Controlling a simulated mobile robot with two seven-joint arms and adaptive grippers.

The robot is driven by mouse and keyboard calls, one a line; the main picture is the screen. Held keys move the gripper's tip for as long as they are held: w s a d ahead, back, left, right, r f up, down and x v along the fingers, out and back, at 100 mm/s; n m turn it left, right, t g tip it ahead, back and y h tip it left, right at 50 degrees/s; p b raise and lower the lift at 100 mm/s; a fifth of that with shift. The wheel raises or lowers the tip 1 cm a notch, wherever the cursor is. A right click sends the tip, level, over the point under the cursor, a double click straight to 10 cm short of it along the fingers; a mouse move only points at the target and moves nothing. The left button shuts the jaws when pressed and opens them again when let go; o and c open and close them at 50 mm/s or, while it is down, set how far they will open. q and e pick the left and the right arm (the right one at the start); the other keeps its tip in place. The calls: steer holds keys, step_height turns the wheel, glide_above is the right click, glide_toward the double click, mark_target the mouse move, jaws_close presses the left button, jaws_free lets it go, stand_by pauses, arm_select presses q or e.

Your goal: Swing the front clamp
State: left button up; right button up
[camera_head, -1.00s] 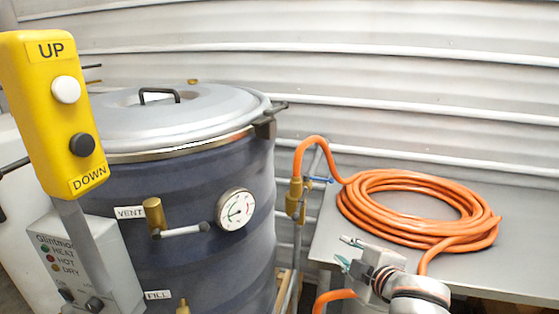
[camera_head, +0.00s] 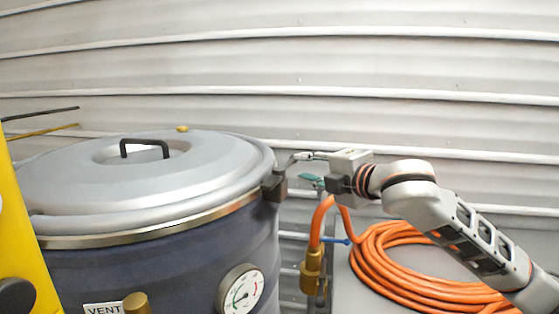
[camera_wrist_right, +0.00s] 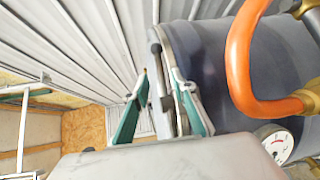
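The front clamp (camera_head: 274,184) is a dark block with a short handle on the right rim of the drum's lid (camera_head: 205,165). It sits at the lid's edge, and the lid lies on the blue drum (camera_head: 150,270). My right gripper (camera_head: 307,169) is just right of the clamp, with its fingers pointing left at it. In the right wrist view the teal fingers (camera_wrist_right: 160,108) are spread apart, with the clamp's dark handle (camera_wrist_right: 156,50) ahead and between them. I cannot tell whether either finger touches it. My left gripper is not in view.
An orange hose (camera_head: 385,265) lies coiled on a grey table at the right, its end joined to a brass fitting (camera_head: 313,270) below my right gripper. A yellow control box (camera_head: 18,245) stands at the left edge. A ribbed wall closes the back.

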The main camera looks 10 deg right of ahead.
mark_target(291, 164)
steer(key=shift+x, duration=1.25)
steer(key=x, duration=0.3)
steer(key=shift+w+a+p, duration=0.15)
steer(key=shift+w+p, duration=0.2)
steer(key=shift+p, duration=0.05)
steer(key=shift+w+a, duration=0.15)
steer(key=shift+w, duration=0.3)
steer(key=shift+w+f, duration=0.1)
steer(key=shift+w, duration=0.05)
jaws_close()
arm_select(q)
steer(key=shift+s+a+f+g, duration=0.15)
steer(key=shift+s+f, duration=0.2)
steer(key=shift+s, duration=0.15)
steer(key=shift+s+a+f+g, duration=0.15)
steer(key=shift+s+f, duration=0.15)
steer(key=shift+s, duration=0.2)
